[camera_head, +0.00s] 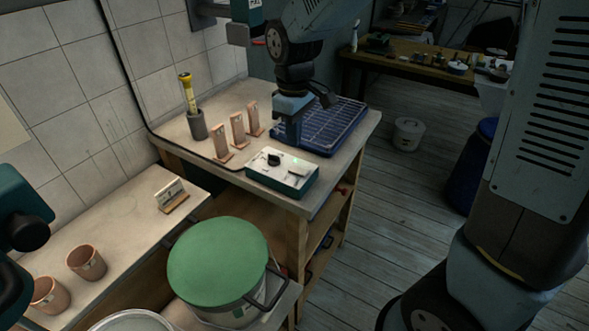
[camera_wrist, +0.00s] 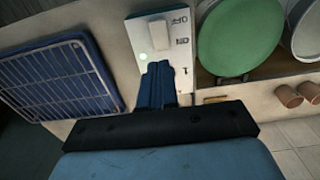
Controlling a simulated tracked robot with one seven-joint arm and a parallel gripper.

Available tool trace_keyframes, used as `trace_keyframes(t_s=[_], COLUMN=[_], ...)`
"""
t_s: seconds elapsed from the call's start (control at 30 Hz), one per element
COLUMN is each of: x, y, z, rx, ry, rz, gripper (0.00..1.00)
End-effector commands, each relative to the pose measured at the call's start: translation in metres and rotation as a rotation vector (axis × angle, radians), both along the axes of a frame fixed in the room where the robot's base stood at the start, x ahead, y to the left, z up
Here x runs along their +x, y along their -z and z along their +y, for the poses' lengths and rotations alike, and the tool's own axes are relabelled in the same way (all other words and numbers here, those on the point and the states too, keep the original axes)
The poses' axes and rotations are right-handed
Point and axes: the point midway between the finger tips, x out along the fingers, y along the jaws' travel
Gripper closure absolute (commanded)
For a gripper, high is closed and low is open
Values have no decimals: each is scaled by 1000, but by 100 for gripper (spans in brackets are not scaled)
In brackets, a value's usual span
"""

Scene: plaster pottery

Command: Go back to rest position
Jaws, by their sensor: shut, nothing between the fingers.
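My gripper (camera_head: 284,143) points down over the workbench, just behind the control box (camera_head: 283,181). Its blue fingers are together in the wrist view (camera_wrist: 157,72), with nothing between them. In the wrist view the box (camera_wrist: 175,58) shows OFF and ON lettering beside my fingertips. I cannot tell whether the fingertips touch it.
A blue rack (camera_head: 335,122) lies right of my gripper. Several terracotta pieces (camera_head: 237,131) and a grey cup (camera_head: 197,125) with a yellow-handled tool stand left. A green-lidded pot (camera_head: 217,258) stands in front.

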Motion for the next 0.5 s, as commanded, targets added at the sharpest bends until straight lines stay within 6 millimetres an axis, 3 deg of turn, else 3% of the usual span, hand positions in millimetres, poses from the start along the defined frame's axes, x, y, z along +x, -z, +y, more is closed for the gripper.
trace_keyframes(t_s=[0.37, 0.5], x=[0, 0], y=[-1, -12], z=[-1, -15], rx=[0, 13], ry=[3, 49], rz=[-1, -21], gripper=[100, 100])
